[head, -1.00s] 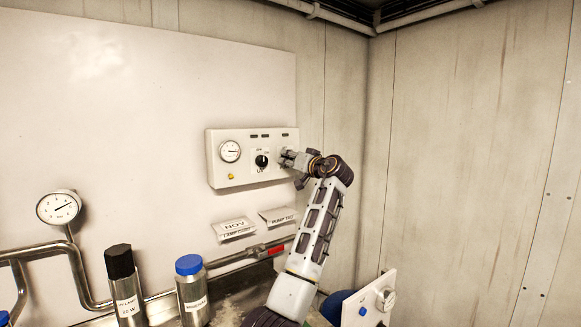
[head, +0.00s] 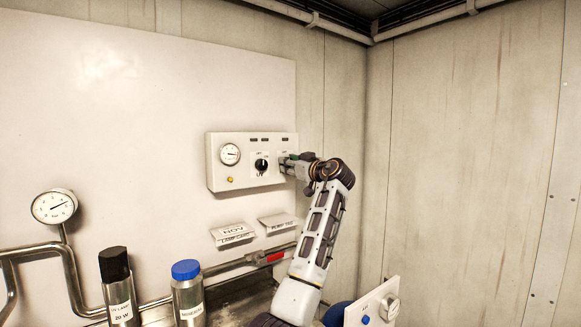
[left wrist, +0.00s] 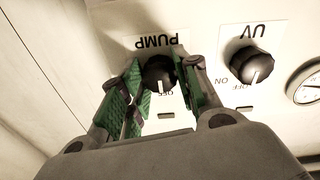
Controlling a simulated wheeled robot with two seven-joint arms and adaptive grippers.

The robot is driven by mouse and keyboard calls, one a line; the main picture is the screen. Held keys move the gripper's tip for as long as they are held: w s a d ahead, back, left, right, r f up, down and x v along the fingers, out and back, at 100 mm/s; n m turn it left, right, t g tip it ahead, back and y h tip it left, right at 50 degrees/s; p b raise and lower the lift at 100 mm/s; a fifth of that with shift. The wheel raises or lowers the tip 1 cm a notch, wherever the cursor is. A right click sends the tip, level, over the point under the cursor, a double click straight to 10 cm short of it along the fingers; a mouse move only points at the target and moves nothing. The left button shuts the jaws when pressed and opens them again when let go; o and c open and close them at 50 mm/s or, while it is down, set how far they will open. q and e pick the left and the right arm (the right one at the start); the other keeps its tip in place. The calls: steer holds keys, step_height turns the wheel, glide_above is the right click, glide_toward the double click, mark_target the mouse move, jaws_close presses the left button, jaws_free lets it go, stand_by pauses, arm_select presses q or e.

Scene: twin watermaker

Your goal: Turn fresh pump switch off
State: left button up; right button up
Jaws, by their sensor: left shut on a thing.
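The white control panel (head: 218,165) is on the wall in the head view. Its black PUMP knob (left wrist: 159,72) sits between the green-padded fingers of my left gripper (left wrist: 158,88) in the left wrist view, which shows the panel upside down. The fingers are shut on the knob from both sides. The knob's white mark points down in the picture, toward the partly hidden OFF label (left wrist: 166,93). In the head view my left gripper (head: 287,165) covers the PUMP knob at the panel's right end. My right gripper is not in view.
The black UV knob (head: 262,165) is close beside the gripper; it also shows in the left wrist view (left wrist: 251,65). A gauge (head: 230,154) is further left. Label holders (head: 233,234), pipes (head: 70,280) and bottles (head: 187,295) lie below. The right wall is clear.

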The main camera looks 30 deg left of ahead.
arm_select(q)
steer(key=shift+r, duration=0.1)
steer(key=o, duration=1.1)
steer(key=shift+c, duration=0.2)
steer(key=shift+d, duration=0.1)
steer(key=v, duration=1.2)
steer(key=shift+f, duration=0.2)
